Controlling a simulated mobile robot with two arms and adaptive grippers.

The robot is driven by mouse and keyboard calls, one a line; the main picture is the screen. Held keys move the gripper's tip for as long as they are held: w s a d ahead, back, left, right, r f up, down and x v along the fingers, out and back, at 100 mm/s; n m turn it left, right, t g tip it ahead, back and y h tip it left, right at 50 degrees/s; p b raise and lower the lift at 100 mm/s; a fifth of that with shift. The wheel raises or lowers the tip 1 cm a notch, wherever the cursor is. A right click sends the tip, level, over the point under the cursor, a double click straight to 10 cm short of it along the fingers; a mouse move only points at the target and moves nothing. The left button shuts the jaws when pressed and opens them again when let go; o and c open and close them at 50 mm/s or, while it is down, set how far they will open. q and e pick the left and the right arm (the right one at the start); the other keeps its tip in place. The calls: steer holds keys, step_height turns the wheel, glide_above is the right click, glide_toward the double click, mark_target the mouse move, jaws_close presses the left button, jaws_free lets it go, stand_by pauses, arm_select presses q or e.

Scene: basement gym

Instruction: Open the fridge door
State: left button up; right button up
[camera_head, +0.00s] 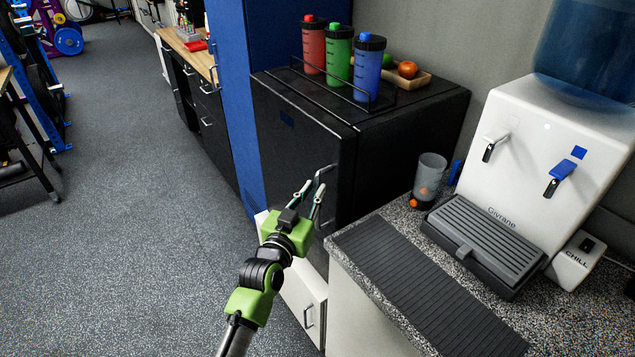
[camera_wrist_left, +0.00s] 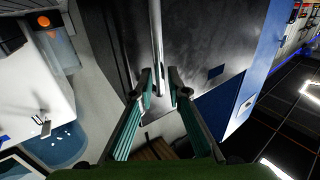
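The black fridge (camera_head: 295,150) stands against the wall, its door shut. The door's metal handle (camera_head: 323,172) is on the right side of its front. In the left wrist view the handle (camera_wrist_left: 157,40) is a pale upright bar in front of the dark door (camera_wrist_left: 205,45). My left gripper (camera_head: 313,188) is at the handle, its two fingers apart. In the left wrist view the bar's lower end lies between the fingertips (camera_wrist_left: 160,80). I see a small gap on its right side; I cannot tell whether the left finger touches it. My right gripper is not in view.
Red, green and blue bottles (camera_head: 340,52) stand in a rack on the fridge, beside a fruit tray (camera_head: 408,80). A blue panel (camera_head: 231,100) adjoins its left side. A counter (camera_head: 400,270) with a water dispenser (camera_head: 540,150) stands at right.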

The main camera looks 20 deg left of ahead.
arm_select(q)
steer(key=shift+w+d, duration=0.1)
steer(key=shift+w, duration=1.35)
jaws_close()
steer(key=shift+s, duration=0.1)
